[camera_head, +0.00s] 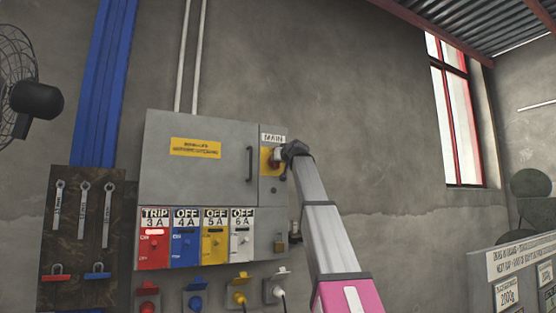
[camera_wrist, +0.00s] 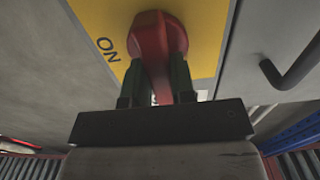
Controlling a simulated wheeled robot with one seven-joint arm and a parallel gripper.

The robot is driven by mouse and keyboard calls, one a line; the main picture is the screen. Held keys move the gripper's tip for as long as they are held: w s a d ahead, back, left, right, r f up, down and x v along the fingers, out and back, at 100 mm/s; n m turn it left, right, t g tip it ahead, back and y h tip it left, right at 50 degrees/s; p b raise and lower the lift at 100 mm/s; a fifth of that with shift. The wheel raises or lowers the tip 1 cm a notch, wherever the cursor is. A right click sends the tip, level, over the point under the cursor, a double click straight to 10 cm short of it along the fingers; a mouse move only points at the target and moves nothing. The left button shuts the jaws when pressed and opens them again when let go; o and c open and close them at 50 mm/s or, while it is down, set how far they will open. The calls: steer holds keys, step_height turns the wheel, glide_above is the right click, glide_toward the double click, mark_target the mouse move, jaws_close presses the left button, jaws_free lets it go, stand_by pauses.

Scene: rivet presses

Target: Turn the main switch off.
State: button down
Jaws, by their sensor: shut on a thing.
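The main switch is a red rotary handle on a yellow plate (camera_head: 265,160) under the "MAIN" label (camera_head: 272,138), on the right part of the grey electrical cabinet (camera_head: 215,180). In the wrist view the red switch handle (camera_wrist: 158,38) fills the top middle, on its yellow plate (camera_wrist: 205,15). The word "ON" is printed at the handle's left in that view. My gripper (camera_wrist: 160,85) is shut on the red handle, one dark green finger on each side. In the head view my gripper (camera_head: 284,156) covers most of the switch.
Below the cabinet door are red, blue, yellow and white breakers labelled TRIP 3A, OFF 4A, OFF 5A and OFF 6A (camera_head: 243,238). A black door handle (camera_head: 250,163) is left of the switch. Wrenches (camera_head: 84,210) hang on a board at left. Open wall lies right of my arm.

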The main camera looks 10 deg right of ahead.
steer(key=shift+f, duration=0.1)
stand_by(0.3)
steer(key=c, duration=1)
jaws_free()
steer(key=shift+o, duration=0.2)
steer(key=shift+s, duration=0.1)
steer(key=v, duration=1)
steer(key=shift+s, duration=0.3)
steer(key=shift+d, duration=0.15)
